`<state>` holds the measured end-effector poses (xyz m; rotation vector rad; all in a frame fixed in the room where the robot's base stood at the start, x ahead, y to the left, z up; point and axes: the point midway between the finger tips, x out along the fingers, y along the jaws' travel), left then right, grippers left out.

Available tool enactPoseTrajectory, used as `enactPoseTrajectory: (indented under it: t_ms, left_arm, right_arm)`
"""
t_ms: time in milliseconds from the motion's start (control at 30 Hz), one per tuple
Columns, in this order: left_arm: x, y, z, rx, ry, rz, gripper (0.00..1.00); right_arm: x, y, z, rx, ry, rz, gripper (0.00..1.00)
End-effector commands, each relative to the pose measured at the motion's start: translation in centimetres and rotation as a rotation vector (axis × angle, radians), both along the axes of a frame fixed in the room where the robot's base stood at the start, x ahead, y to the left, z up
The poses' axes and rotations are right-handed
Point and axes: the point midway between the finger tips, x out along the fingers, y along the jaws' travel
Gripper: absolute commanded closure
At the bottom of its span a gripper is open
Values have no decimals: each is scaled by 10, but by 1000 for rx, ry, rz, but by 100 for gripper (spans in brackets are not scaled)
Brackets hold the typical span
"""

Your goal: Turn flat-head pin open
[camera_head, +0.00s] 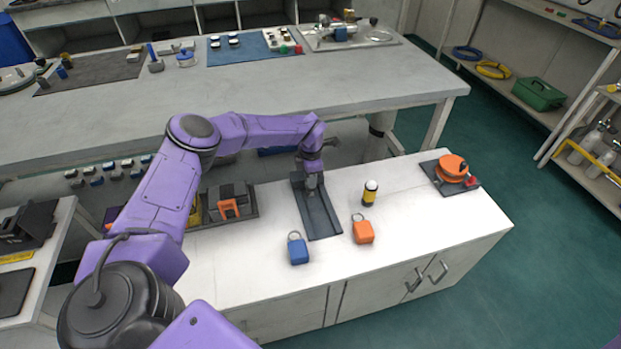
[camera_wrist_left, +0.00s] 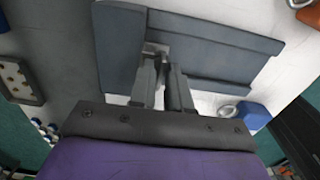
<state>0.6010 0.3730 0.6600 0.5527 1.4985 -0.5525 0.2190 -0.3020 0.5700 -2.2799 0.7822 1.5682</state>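A dark grey panel (camera_head: 319,211) with raised side rails lies on the white cabinet top, and it fills the upper middle of the left wrist view (camera_wrist_left: 225,62). My left gripper (camera_head: 312,190) points down at the far part of this panel. In the left wrist view its two fingers (camera_wrist_left: 164,62) are close together, with a narrow gap between them. A small pale metal piece (camera_wrist_left: 154,47) shows at the fingertips; it may be the flat-head pin, but the fingers hide most of it. I cannot tell whether they grip it. My right gripper is out of view.
A blue padlock (camera_head: 298,251), an orange padlock (camera_head: 362,231) and a yellow-black cylinder (camera_head: 370,193) stand near the panel. An orange round device (camera_head: 453,167) sits at the right end. A tray (camera_head: 246,213) with grey and orange parts lies left of the panel.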

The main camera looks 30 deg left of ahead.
Motion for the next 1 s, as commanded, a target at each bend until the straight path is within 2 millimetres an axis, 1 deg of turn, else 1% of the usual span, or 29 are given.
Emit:
enactPoseTrajectory:
  t_ms: [33, 67, 100, 367, 533, 767, 1000]
  left_arm:
    - [0, 0, 0, 0, 0, 0, 90]
    - [0, 0, 0, 0, 0, 0, 99]
    - [0, 0, 0, 0, 0, 0, 100]
    - [0, 0, 0, 0, 0, 7, 100]
    - [0, 0, -1, 0, 0, 51, 100]
    - [0, 0, -3, 0, -1, 198, 100]
    - [1, 0, -3, -1, -2, 420, 100]
  right_arm:
    - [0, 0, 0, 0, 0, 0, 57]
    - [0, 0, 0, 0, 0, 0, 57]
    - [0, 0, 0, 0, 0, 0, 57]
    - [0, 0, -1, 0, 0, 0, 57]
    - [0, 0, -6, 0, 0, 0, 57]
    - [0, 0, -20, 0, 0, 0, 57]
    - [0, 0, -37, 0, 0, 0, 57]
